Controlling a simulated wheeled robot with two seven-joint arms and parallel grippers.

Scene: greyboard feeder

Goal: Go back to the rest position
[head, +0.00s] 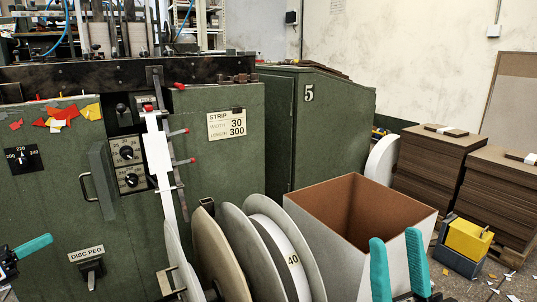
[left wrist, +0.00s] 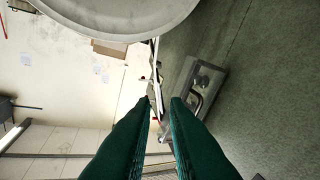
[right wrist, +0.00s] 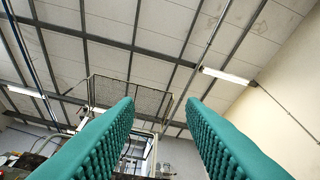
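My left gripper (head: 33,246) is at the lower left edge of the head view, in front of the green machine (head: 225,160). Only part of it shows there. In the left wrist view its teal fingers (left wrist: 161,102) stand a small gap apart with nothing held between them. My right gripper (head: 397,242) is at the bottom right of the head view, fingers pointing up, in front of the open grey box (head: 325,235). In the right wrist view its fingers (right wrist: 160,100) are wide apart and empty, with the ceiling behind.
Large discs, one marked 40 (head: 292,259), stand in the lower middle, beside the box. Stacks of brown board (head: 436,170) stand at the right, with a yellow and blue bin (head: 466,240) on the floor. A white strip (head: 158,160) hangs down the machine front.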

